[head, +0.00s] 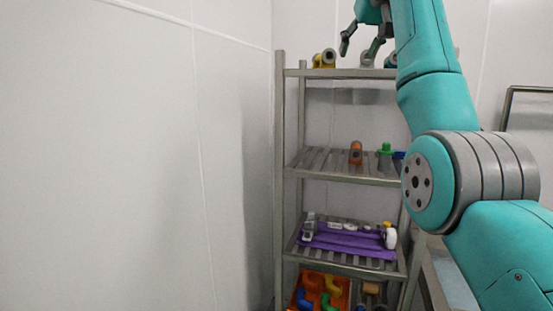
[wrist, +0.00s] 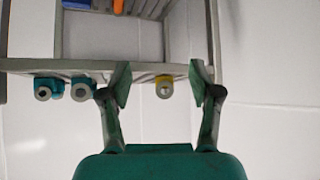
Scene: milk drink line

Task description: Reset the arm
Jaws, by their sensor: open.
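My gripper (head: 357,52) is at the top of the head view, in front of the top level of a metal shelf rack (head: 340,73). Its two fingers are spread with nothing between them. In the wrist view my gripper (wrist: 160,84) is also open, with both fingertips apart and the shelf edge behind them. A yellow fitting (wrist: 164,87) shows in the gap between the fingers, farther back on the shelf, not held. My teal arm covers the right side of the rack in the head view.
A yellow fitting (head: 324,59) stands on the top shelf. An orange part (head: 355,152) and a green part (head: 385,149) are on the shelf below. Lower are a purple mat (head: 345,240) and an orange bin (head: 312,281). A white wall (head: 130,150) is at left.

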